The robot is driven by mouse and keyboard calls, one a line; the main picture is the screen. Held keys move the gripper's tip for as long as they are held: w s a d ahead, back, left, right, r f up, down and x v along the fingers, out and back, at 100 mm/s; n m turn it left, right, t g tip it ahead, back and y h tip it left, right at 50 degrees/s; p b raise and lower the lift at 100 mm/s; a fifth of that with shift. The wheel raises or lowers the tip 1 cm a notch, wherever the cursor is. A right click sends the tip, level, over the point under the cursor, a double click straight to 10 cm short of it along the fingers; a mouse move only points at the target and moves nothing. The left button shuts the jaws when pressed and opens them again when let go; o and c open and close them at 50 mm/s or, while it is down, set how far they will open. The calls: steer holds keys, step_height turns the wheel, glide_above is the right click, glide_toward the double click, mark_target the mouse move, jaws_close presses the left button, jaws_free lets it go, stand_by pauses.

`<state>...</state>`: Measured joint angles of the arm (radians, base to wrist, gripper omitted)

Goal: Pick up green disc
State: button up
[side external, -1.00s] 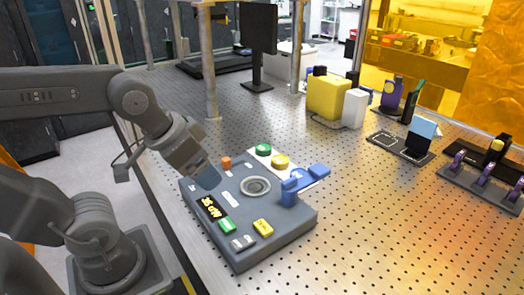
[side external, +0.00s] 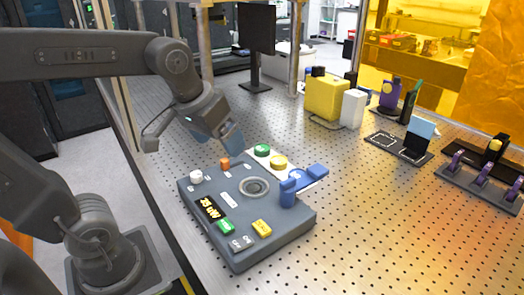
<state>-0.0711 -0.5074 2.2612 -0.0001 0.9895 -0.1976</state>
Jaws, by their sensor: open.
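The green disc (side external: 262,150) lies on a white plate behind the grey instrument (side external: 240,248), at its far edge. A yellow disc (side external: 279,162) lies on the same plate, in front and to the right of the green one. My gripper (side external: 234,142) is open and empty, tilted downward. It is above and to the left of the green disc in the picture, apart from it. The gap between its fingers is hard to see from this side.
The instrument carries a white knob (side external: 196,176), an orange knob (side external: 225,164), a round stage (side external: 254,187), a blue upright part (side external: 288,194), and green and yellow buttons. A monitor (side external: 256,30) and posts stand behind. The perforated table at right front is clear.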

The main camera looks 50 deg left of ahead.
steer(key=w+a+r+n+g, duration=0.1)
steer(key=w+a+n, duration=0.2)
steer(key=w, duration=0.3)
steer(key=w+a+n+g, duration=0.1)
steer(key=w+a+n, duration=0.3)
steer(key=w, duration=0.3)
steer(key=n+g, duration=0.3)
steer(key=n, duration=0.3)
glide_toward(262, 147)
step_height(262, 147, down, 9)
steer(key=shift+s+a+f, duration=0.15)
steer(key=shift+f, duration=0.1)
steer(key=c, duration=1)
